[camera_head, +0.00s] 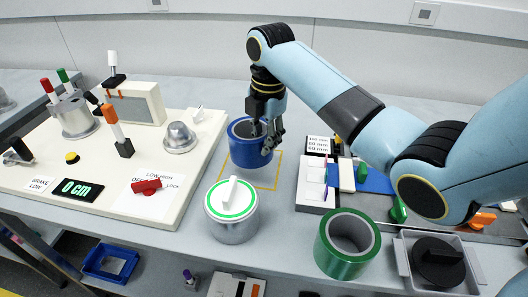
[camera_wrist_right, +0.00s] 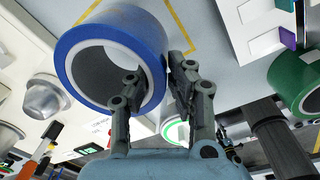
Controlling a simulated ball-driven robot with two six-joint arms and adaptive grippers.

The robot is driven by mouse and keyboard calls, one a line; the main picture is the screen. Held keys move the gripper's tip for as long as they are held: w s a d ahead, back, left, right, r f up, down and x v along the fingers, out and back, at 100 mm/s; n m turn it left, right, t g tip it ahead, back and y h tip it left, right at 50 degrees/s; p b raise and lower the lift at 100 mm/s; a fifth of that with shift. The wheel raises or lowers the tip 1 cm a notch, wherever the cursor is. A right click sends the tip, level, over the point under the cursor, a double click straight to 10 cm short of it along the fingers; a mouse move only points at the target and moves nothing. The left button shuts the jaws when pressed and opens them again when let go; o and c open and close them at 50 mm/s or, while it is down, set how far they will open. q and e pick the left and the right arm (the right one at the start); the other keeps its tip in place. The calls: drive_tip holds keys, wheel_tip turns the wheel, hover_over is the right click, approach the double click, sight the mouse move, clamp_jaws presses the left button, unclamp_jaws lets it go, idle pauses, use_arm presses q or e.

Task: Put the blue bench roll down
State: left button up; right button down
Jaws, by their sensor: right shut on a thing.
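The blue bench roll (camera_head: 243,155) is a short wide ring with a pale inner core, standing with its hole facing up. It overlaps the upper left of a yellow outlined square (camera_head: 277,171) on the bench. My right gripper (camera_head: 267,133) is shut on the roll's wall. In the right wrist view, one finger is inside the hole and the other against the outside of the blue roll (camera_wrist_right: 155,50). I cannot tell whether the roll's underside touches the bench. My left gripper is not in view.
A lidded tin (camera_head: 232,230) stands in front of the roll and a green roll (camera_head: 343,262) to the front right. A control panel (camera_head: 190,180) with levers lies left. A white box (camera_head: 311,190) and a grey tray (camera_head: 405,265) are right. Bare bench lies behind the roll.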

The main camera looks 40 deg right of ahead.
drive_tip(key=shift+w+f, duration=0.1)
drive_tip(key=shift+f, duration=0.2)
wheel_tip(320, 180, down, 2)
drive_tip(key=shift+f, duration=0.75)
drive_tip(key=c, duration=1.2)
unclamp_jaws()
drive_tip(key=r, duration=1.2)
drive_tip(key=shift+s+d, duration=0.1)
drive_tip(key=shift+s, duration=0.3)
